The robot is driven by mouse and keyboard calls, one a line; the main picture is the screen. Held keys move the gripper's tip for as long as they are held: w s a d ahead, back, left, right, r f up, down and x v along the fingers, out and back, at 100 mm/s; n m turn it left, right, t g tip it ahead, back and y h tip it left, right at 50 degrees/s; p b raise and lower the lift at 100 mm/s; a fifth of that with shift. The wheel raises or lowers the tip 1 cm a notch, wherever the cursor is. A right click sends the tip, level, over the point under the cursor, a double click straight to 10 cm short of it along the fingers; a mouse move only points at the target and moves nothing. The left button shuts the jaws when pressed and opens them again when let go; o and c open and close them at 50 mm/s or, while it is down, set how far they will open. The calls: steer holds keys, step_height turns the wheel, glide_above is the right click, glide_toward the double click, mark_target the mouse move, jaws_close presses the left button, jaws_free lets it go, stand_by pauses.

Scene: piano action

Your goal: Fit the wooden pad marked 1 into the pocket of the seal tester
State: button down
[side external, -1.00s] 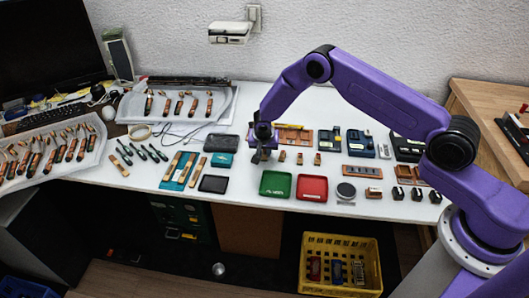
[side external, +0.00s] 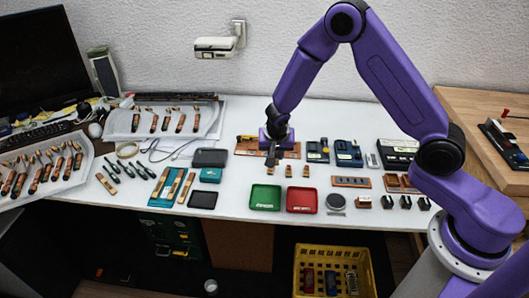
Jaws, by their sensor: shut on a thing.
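My gripper (side external: 272,161) points down over the white table, just left of two small wooden pads (side external: 288,171) (side external: 305,171). It is shut on a small piece that is mostly hidden between the jaws, seemingly a wooden pad from the left end of that row. I cannot read any mark on the pads. Two dark blue fixtures, one (side external: 317,151) beside the other (side external: 348,153), stand to the right of the gripper. A black device (side external: 397,153) stands farther right. I cannot tell which of these is the seal tester, and no pocket is clear at this size.
A brown board (side external: 246,147) lies behind the gripper. Green (side external: 265,197) and red (side external: 302,200) trays sit at the front edge. A slotted wooden block (side external: 350,182), a round grey disc (side external: 336,201) and several dark clips (side external: 405,203) lie to the right.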

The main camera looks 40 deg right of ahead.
steer(key=s+d+f, duration=0.2)
steer(key=d, duration=3)
steer(key=shift+m, duration=0.4)
steer(key=shift+s+a+f, duration=0.1)
steer(key=shift+s+f, duration=0.05)
steer(key=shift+f, duration=2.65)
steer(key=shift+f, duration=0.35)
steer(key=c, duration=0.9)
jaws_free()
step_height(320, 180, up, 7)
